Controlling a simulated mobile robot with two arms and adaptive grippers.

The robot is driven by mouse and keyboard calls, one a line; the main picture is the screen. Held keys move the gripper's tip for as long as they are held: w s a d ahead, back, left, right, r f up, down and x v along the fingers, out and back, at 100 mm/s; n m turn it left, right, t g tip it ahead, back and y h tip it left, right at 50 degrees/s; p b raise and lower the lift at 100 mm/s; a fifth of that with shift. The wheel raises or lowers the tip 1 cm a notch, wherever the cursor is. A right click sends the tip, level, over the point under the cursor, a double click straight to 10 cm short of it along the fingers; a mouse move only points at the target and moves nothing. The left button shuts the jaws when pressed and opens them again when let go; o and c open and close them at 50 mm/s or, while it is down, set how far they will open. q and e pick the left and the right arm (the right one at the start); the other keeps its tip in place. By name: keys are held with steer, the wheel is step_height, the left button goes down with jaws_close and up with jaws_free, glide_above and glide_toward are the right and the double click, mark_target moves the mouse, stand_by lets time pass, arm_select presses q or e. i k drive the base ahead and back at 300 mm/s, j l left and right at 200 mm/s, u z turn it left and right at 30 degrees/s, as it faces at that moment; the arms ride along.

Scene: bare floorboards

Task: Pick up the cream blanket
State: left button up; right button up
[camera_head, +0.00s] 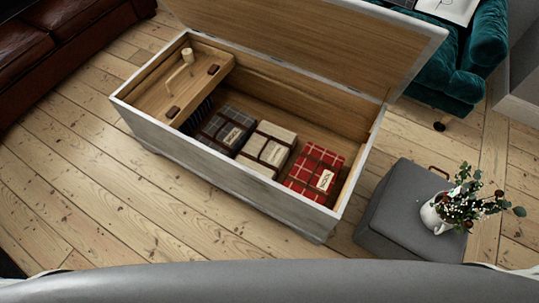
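The cream blanket (267,149) is folded and strapped with brown bands and a pale label. It lies inside an open wooden chest (230,172), between a dark grey plaid blanket (224,130) on its left and a red plaid blanket (315,172) on its right. Bare chest floor shows between the cream and red blankets. Neither of my grippers shows in the head view.
The chest lid (310,37) stands open at the back. A wooden tray (183,83) with a handle spans the chest's left end. A grey ottoman (400,212) bearing a vase of flowers (437,212) stands at right. A brown leather sofa (50,45) is at left and a teal seat (455,65) at upper right. Floorboards are clear in front.

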mark_target(268, 148)
steer(key=k+j+z, duration=0.1)
steer(key=j+z, duration=0.15)
steer(key=z, duration=0.15)
steer(key=k+j+z, duration=0.1)
steer(key=z, duration=0.3)
steer(key=k+j+z, duration=0.15)
steer(key=z, duration=0.3)
steer(key=k+j, duration=0.05)
